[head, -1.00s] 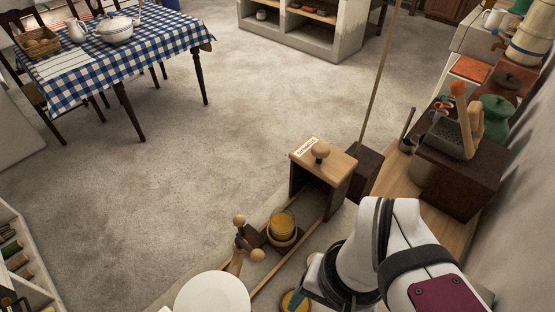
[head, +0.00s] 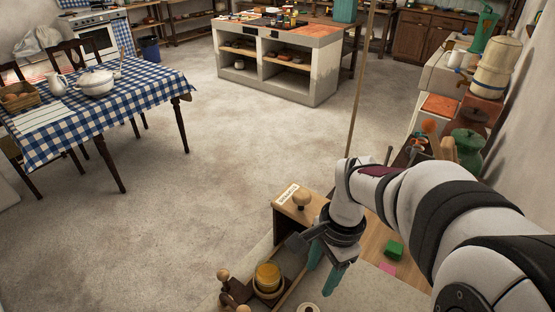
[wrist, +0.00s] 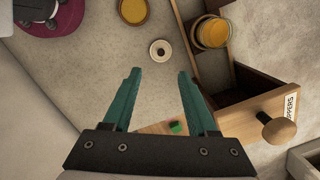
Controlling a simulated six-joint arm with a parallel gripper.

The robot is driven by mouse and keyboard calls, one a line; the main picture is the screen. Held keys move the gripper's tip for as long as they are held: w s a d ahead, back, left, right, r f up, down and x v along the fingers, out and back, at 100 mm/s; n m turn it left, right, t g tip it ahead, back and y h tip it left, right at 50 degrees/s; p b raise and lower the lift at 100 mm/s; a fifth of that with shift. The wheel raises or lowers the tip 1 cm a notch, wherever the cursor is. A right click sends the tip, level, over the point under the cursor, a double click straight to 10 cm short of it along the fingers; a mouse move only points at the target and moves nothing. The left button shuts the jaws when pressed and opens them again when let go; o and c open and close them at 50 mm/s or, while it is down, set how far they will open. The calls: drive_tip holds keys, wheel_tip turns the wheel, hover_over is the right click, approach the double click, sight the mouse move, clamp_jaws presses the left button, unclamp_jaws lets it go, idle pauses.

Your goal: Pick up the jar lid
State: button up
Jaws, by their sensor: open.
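My gripper (head: 322,277) points down over the grey worktop with its teal fingers apart and nothing between them. In the wrist view its fingertips (wrist: 160,73) sit just below a small pale round piece with a dark centre (wrist: 160,50), which looks like the jar lid. It lies flat on the worktop, apart from the fingers. In the head view this pale round piece (head: 308,308) is cut by the bottom edge. A glass jar with yellow contents (wrist: 212,33) stands in the open wooden drawer; the head view also shows the jar (head: 267,277).
The drawer front (wrist: 245,110) with its round knob (wrist: 277,129) is close right of the fingers. A yellow round thing (wrist: 133,11) lies beyond the pale piece. A green block (head: 393,250) and a pink piece (head: 387,269) lie to the right. The worktop around the pale piece is clear.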

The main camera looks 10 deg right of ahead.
sight(309, 310)
drive_tip(key=shift+m, duration=0.6)
drive_tip(key=f, duration=1.6)
drive_tip(key=shift+w+a+f, duration=0.2)
drive_tip(key=shift+w+f, duration=0.05)
drive_tip(key=shift+f, duration=0.15)
clamp_jaws()
